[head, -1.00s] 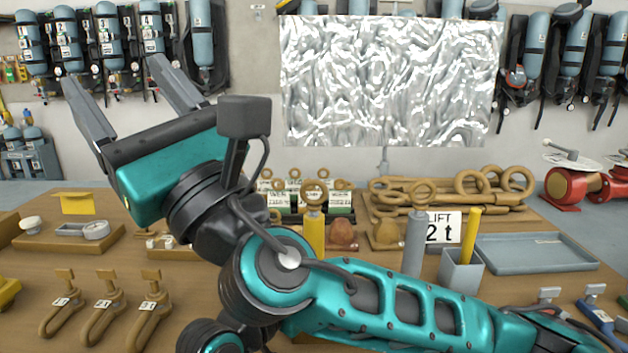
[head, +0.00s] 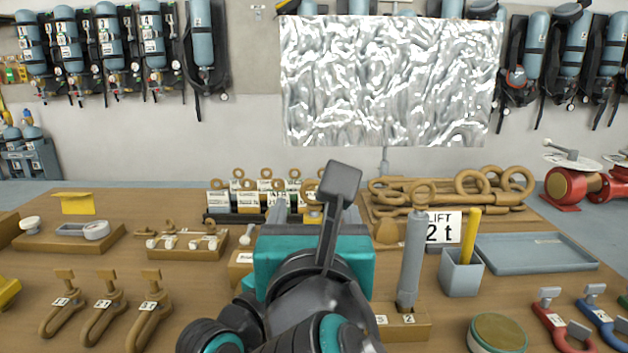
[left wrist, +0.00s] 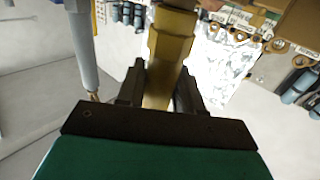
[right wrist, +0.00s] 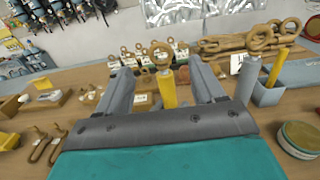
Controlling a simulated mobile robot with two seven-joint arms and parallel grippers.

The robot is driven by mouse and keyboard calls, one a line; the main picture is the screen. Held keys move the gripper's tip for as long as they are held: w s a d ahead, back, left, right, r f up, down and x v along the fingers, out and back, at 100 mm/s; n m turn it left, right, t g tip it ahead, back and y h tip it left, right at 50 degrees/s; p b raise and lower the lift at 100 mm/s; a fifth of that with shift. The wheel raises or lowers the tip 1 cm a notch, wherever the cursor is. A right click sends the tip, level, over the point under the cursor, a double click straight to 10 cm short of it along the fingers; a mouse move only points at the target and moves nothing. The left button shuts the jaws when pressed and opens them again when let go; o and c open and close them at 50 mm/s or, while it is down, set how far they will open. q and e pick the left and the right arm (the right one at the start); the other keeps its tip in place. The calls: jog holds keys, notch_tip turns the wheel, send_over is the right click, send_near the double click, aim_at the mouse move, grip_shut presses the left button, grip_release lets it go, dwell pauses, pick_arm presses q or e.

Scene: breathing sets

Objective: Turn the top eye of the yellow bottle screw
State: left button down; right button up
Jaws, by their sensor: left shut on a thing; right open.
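The yellow bottle screw stands upright, with its yellow body (right wrist: 168,90) and tan top eye (right wrist: 160,52) between the spread fingers of my right gripper (right wrist: 160,72) in the right wrist view. That gripper is open, and the eye shows just beyond its fingertips. In the head view, my right gripper (head: 312,210) points away over the table and hides most of the screw. My left gripper (left wrist: 161,75) is shut on the yellow body (left wrist: 168,50) in the left wrist view. The left gripper cannot be made out in the head view.
A grey bottle screw (head: 411,260) stands close to the right, beside a grey cup (head: 461,273) with a yellow stick. A grey tray (head: 535,252) lies farther right. Tan shackles (head: 105,310) lie at left. Tagged eye bolts (head: 265,200) stand behind.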

aim_at(314, 188)
jog(key=w, duration=1)
jog(key=shift+w, duration=0.3)
jog(key=shift+c, duration=0.4)
jog(key=c, duration=0.9)
